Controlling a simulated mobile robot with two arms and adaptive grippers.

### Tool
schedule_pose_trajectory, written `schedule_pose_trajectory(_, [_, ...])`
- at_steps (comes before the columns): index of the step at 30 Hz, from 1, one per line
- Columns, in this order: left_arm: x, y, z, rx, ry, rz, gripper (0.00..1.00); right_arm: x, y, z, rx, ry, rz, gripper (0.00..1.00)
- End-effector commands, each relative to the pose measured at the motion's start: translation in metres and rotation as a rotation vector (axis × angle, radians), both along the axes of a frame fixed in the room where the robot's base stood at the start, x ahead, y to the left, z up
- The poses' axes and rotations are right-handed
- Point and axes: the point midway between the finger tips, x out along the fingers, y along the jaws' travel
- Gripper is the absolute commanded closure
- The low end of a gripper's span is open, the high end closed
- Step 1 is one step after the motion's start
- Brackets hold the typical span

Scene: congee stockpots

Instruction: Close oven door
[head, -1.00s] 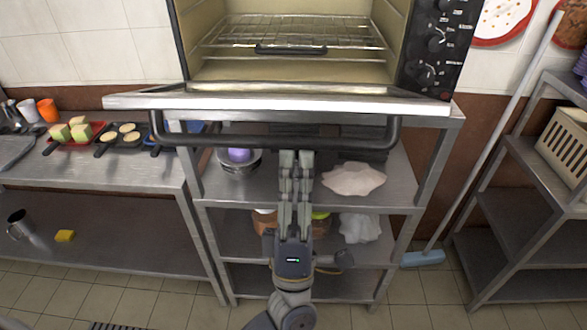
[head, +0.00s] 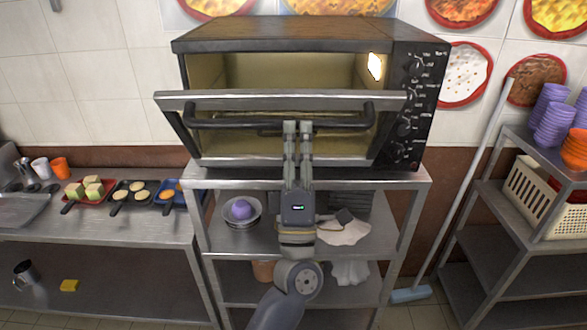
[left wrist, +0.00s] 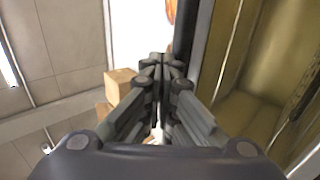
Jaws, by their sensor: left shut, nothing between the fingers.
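The oven (head: 290,38) stands on top of the metal rack. Its door (head: 270,102) is hinged at the bottom and tilted up, partly open; the lit interior shows above the door's top edge. The dark bar handle (head: 225,124) runs across the door's outer side. My left gripper (head: 298,128) is shut and empty, with its fingers pointing up at the middle of the handle. I cannot tell whether they touch it. In the left wrist view the shut fingers (left wrist: 165,65) point away, with the yellowish oven interior (left wrist: 265,75) on the right. My right gripper is not in view.
Below the oven, the metal rack (head: 410,195) holds a bowl with a purple item (head: 241,209) and a white cloth-like item (head: 343,229). A counter with small food trays (head: 130,196) is at left. A long pole (head: 470,175) leans at right beside another shelf.

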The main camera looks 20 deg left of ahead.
Motion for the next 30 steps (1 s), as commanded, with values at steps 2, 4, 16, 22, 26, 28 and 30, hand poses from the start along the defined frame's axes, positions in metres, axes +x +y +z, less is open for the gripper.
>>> schedule_pose_trajectory(2, [0.018, 0.004, 0.021, -0.002, -0.004, 0.001, 1.00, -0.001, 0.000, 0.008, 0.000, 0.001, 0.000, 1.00])
schedule_pose_trajectory(4, [0.032, 0.008, 0.032, -0.001, -0.003, 0.001, 1.00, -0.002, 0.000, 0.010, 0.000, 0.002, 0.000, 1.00])
schedule_pose_trajectory(16, [0.100, 0.026, 0.070, 0.000, 0.001, -0.001, 1.00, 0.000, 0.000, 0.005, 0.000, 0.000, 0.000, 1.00])
schedule_pose_trajectory(22, [0.119, 0.032, 0.077, 0.001, 0.002, 0.000, 1.00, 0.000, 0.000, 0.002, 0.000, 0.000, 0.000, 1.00])
schedule_pose_trajectory(26, [0.125, 0.034, 0.079, 0.001, 0.002, 0.000, 1.00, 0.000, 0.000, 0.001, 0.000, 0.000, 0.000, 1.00])
schedule_pose_trajectory(28, [0.126, 0.034, 0.080, 0.001, 0.001, 0.000, 1.00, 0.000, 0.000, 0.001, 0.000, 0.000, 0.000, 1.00])
schedule_pose_trajectory(30, [0.127, 0.035, 0.081, 0.001, 0.001, 0.000, 1.00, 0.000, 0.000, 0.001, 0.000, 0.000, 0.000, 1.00])
